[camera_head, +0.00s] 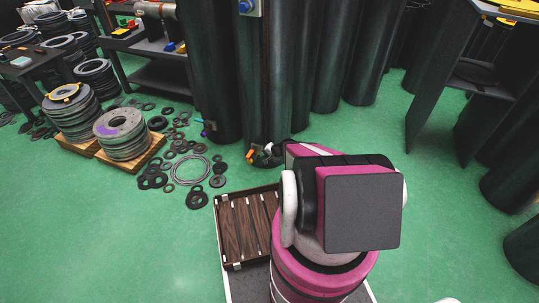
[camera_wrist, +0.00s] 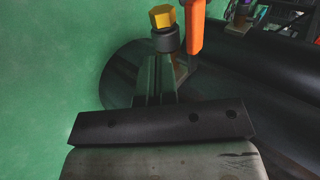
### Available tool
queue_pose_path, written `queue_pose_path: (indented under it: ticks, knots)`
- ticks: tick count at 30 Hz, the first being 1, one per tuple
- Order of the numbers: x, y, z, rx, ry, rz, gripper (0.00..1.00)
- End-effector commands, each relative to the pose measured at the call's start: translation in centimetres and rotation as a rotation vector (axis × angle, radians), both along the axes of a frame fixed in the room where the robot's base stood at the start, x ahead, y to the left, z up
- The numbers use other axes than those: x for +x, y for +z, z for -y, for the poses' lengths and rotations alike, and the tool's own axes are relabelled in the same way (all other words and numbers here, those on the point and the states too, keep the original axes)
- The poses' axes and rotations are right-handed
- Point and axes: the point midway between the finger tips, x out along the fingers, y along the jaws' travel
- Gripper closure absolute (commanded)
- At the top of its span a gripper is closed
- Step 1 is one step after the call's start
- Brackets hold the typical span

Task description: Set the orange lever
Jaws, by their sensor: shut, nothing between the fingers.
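The orange lever (camera_wrist: 195,28) shows in the upper middle of the wrist view, beside a dark fitting with a yellow hexagonal cap (camera_wrist: 162,16). In the head view the orange lever (camera_head: 250,154) is a small spot low by the dark cylinders, just left of my arm's end. My gripper (camera_wrist: 160,78) is shut and empty, its fingers pointing toward the dark fitting, with the lever just right of them. I cannot tell whether the fingers touch the fitting or the lever. In the head view my arm hides most of the gripper.
Tall dark cylinders (camera_head: 322,60) stand behind the lever. Flat rings (camera_head: 190,168) lie scattered on the green floor to the left, near stacked discs (camera_head: 123,133) on wooden pallets. A dark shelf (camera_head: 475,75) stands at right. Floor at lower left is clear.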

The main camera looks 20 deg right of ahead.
Motion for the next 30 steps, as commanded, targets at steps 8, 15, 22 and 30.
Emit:
queue_pose_path:
  ticks: [8, 15, 22, 30]
  knots:
    - [2.3, -1.0, -3.1, 0.000, 0.002, 0.001, 1.00]
    - [2.9, -0.9, -4.1, 0.000, -0.001, 0.001, 1.00]
    - [2.9, -0.9, -4.1, 0.000, -0.001, 0.001, 1.00]
    - [2.9, -0.9, -4.7, 0.000, -0.014, 0.000, 1.00]
